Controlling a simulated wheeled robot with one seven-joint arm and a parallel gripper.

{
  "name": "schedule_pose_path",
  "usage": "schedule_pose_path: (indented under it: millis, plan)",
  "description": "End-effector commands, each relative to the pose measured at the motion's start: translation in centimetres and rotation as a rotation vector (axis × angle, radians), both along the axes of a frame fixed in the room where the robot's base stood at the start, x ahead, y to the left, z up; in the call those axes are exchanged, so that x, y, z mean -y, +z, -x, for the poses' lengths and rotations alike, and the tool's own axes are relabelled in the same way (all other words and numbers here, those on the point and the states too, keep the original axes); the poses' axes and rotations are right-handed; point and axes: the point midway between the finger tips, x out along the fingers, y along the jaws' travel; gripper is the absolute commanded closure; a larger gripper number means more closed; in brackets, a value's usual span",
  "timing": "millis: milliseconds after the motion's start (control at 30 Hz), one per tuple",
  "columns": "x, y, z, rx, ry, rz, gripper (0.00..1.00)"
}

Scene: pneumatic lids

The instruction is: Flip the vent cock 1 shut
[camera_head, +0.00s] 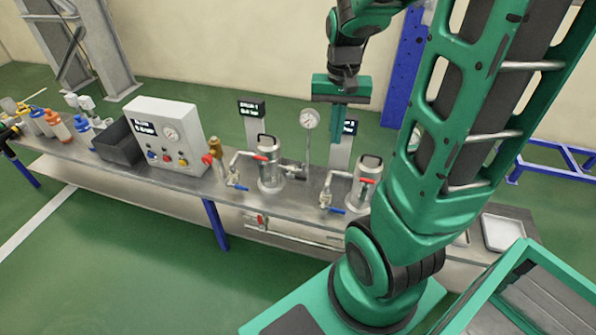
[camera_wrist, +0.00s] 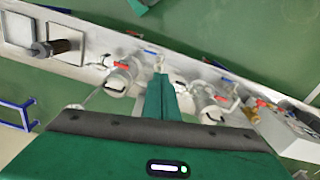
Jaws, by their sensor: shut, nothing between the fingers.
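Two steel canisters stand on the bench, the left one (camera_head: 270,172) below a display marked with a 1 and the right one (camera_head: 366,185) nearer my arm. Each has a red lever, left (camera_head: 261,157) and right (camera_head: 367,180), and a lower blue lever, left (camera_head: 240,187) and right (camera_head: 333,211). No label shows which lever is vent cock 1. My gripper (camera_head: 337,138) points down above the bench, between the canisters in the picture, shut and empty. In the wrist view its closed fingers (camera_wrist: 160,85) lie between both canisters, apart from the levers.
A round gauge (camera_head: 309,119) on a thin post stands behind the canisters, close to my gripper. A white control box (camera_head: 165,135) and a dark bin (camera_head: 118,142) stand to the left. Small trays (camera_head: 503,233) lie at the right end.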

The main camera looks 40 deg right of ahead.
Motion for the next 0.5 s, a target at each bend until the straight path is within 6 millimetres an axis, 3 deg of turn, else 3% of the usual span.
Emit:
schedule_pose_path:
  millis: [100,300,500]
  plan:
    - [0.5,-2.4,-4.0,-0.006,-0.043,0.001,1.0]
    - [0.8,-6.8,-10.0,-0.001,-0.116,-0.003,1.0]
    - [0.6,-10.4,-13.7,0.004,-0.167,-0.011,1.0]
